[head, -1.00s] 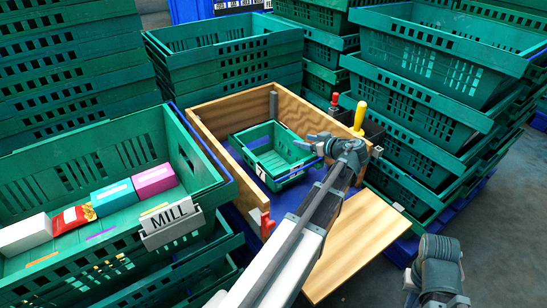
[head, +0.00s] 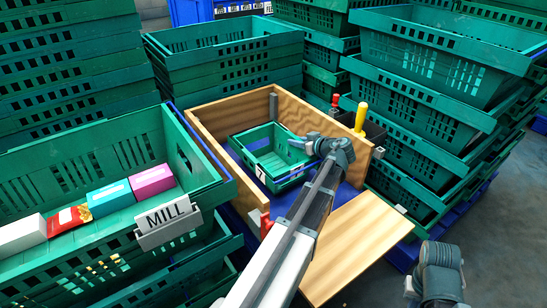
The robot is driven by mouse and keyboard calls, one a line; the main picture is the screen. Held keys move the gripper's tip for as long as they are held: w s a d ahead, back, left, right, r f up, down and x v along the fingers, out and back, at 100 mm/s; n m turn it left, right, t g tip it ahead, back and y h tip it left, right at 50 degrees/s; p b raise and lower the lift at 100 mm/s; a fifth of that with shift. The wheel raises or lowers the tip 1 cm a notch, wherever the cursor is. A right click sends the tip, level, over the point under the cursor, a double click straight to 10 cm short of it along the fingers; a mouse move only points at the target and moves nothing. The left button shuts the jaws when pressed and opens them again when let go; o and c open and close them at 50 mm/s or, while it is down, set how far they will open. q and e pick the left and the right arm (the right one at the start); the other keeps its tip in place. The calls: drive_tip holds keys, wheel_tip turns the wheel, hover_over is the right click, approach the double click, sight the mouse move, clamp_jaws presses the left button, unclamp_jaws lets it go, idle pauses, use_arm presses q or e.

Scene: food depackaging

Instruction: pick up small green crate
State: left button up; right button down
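The small green crate (head: 252,143) sits inside a wooden-sided box on a blue floor. It is upright, and a white tag with a 7 shows on its front corner. My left gripper (head: 299,143) is at the crate's right rim, with its fingers pointing left over it. The fingers look apart, and I cannot tell whether they touch the rim. The gripper and wrist hide part of the crate's right side. My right arm shows at the bottom right, but its fingertips are not visible.
The wooden box (head: 212,140) has walls around the crate and a lowered panel (head: 362,245) at front right. A large green crate (head: 110,240) marked MILL holds packages at left. Stacked green crates (head: 425,100) stand right and behind. Yellow and red handles (head: 361,115) rise beside the box.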

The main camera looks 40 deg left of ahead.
use_arm(q)
clamp_jaws()
idle(1.0)
